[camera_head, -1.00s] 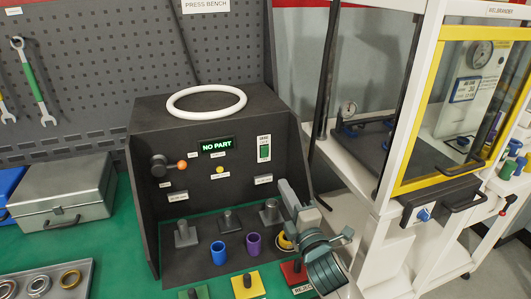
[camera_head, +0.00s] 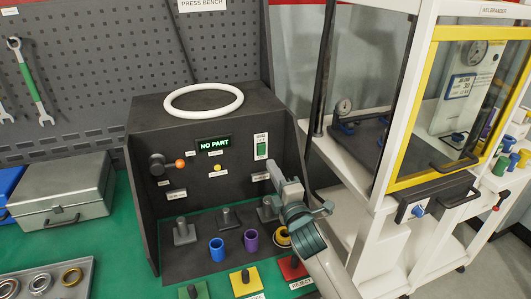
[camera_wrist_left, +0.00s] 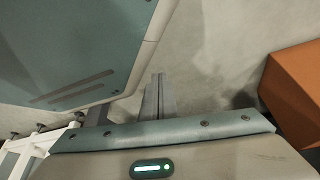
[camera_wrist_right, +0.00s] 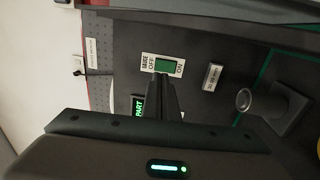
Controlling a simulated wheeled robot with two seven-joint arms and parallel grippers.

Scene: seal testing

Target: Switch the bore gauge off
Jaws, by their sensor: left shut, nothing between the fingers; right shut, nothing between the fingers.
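The gauge switch (camera_head: 262,150) is a green rocker on a white plate on the upright panel of the dark press bench. In the right wrist view the switch (camera_wrist_right: 168,66) has OFF and ON printed on its plate. The lit display (camera_head: 214,143) beside it reads NO PART in green. My right gripper (camera_head: 270,163) is shut and empty, its tip just below the switch. In the right wrist view its fingers (camera_wrist_right: 160,80) overlap the plate's lower edge; I cannot tell whether they touch. My left gripper (camera_wrist_left: 158,80) is shut and empty, away from the bench over pale floor.
A white ring (camera_head: 204,112) lies on the bench top. Pegs, a blue cup (camera_head: 217,250) and a purple cup (camera_head: 251,240) stand below the panel. A yellow-framed cabinet (camera_head: 408,178) stands to the right. A black knob (camera_head: 158,166) is on the panel's left.

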